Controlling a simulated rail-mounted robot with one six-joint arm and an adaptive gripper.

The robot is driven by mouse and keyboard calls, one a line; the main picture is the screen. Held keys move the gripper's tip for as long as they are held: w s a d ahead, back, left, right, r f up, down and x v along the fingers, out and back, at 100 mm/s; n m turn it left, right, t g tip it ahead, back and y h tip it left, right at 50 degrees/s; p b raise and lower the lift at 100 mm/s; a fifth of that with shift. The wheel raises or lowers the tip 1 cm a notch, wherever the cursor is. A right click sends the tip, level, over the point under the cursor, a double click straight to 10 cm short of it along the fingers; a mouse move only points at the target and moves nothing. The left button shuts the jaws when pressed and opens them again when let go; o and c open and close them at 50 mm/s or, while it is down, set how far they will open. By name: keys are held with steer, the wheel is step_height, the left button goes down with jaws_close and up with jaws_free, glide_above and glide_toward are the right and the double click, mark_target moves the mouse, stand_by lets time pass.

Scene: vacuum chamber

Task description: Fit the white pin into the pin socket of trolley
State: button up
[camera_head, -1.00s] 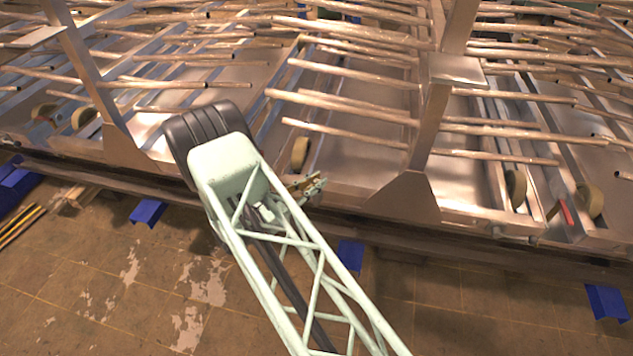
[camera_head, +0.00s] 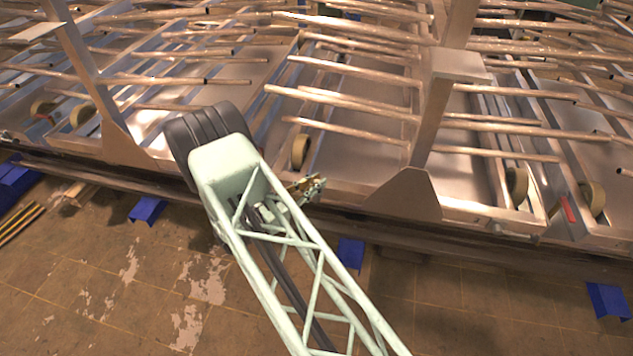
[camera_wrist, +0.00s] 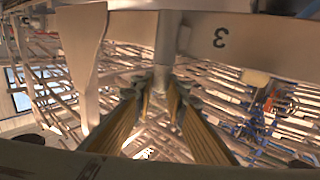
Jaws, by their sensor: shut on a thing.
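My gripper (camera_wrist: 161,92) is shut on the white pin (camera_wrist: 163,76), a pale upright cylinder between its two fingertips in the wrist view. The pin's upper end meets or passes in front of the pale trolley beam marked 3 (camera_wrist: 225,38); I cannot tell whether it is inside the socket. The socket itself cannot be made out. In the head view, the gripper (camera_head: 308,187) is small and partly behind my arm, at the near lower edge of the metal trolley (camera_head: 402,194). The pin cannot be made out there.
Many metal bars (camera_head: 350,73) jut across the trolley above its floor panels. Wheels (camera_head: 300,151) sit along its near side. A dark rail (camera_head: 480,243) runs along its foot. Blue pieces (camera_head: 350,254) stand on the tiled floor, which is mostly clear in front.

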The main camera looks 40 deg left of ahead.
steer(key=o, duration=0.9)
steer(key=shift+o, duration=0.2)
steer(key=v, duration=1.2)
stand_by(0.6)
